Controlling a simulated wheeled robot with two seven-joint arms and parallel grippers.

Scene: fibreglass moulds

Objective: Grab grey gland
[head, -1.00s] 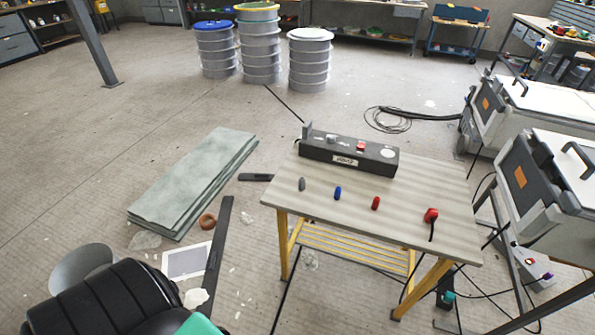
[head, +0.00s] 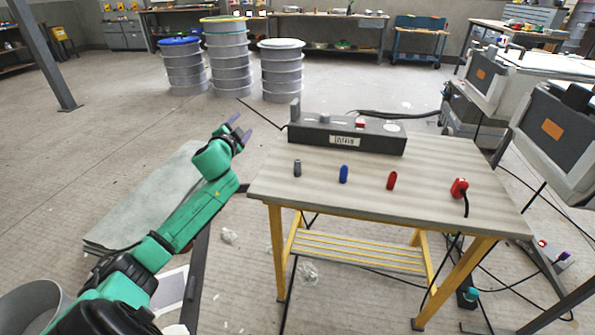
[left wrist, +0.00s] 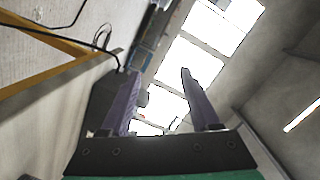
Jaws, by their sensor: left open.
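The grey gland (head: 297,168) is a small upright cylinder near the left end of the tabletop (head: 330,196). A blue gland (head: 343,174) and a red gland (head: 391,180) stand to its right. My left gripper (head: 239,127) is open and empty. In the head view it appears up and left of the grey gland, beyond the table's left edge and apart from the gland. In the left wrist view its two purple fingers (left wrist: 159,95) stand apart with nothing between them; the grey gland cannot be made out there. My right gripper is not in view.
A dark box (head: 347,134) with a label and controls stands along the table's back edge, near the left gripper. A red plug-like part with a black cable (head: 460,188) is at the table's right. Drums (head: 281,72) stand behind.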

